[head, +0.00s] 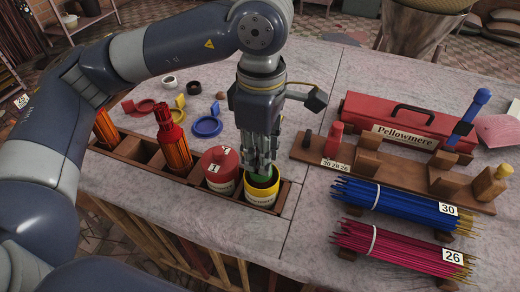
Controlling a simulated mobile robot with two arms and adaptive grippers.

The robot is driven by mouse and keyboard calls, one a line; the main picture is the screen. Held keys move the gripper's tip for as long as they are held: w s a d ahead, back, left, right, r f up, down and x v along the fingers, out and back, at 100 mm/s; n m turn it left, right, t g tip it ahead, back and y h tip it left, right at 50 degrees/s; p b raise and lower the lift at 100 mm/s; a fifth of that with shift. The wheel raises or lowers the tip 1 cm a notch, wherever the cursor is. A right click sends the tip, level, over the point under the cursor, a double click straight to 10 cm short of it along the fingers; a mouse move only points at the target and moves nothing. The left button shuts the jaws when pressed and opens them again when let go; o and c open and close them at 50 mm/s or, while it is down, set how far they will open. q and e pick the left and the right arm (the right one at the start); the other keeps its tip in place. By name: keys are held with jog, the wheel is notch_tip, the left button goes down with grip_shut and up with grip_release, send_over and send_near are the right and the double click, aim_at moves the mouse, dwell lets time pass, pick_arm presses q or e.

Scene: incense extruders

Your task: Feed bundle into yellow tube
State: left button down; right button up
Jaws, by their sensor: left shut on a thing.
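The yellow tube (262,198) is an upright, open-topped container with a yellow rim and a pale label, in the right end compartment of a wooden rack. My left gripper (262,170) points straight down over its mouth, its fingers closed. A green thing (262,181) shows at the fingertips, inside or just at the rim; the fingers hide most of it, so I cannot tell its full shape. A blue bundle (395,203) tagged 30 and a magenta bundle (390,246) tagged 26 lie on supports at the right. My right gripper is not in view.
A red Pellowmere toolbox (385,122) and a wooden stand (312,150) are at the right.

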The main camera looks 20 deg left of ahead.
pick_arm(q)
jog(key=shift+f, duration=0.15)
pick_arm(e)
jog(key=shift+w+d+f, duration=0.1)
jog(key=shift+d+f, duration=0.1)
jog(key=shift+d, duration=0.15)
pick_arm(q)
jog(key=c, duration=1.3)
grip_release()
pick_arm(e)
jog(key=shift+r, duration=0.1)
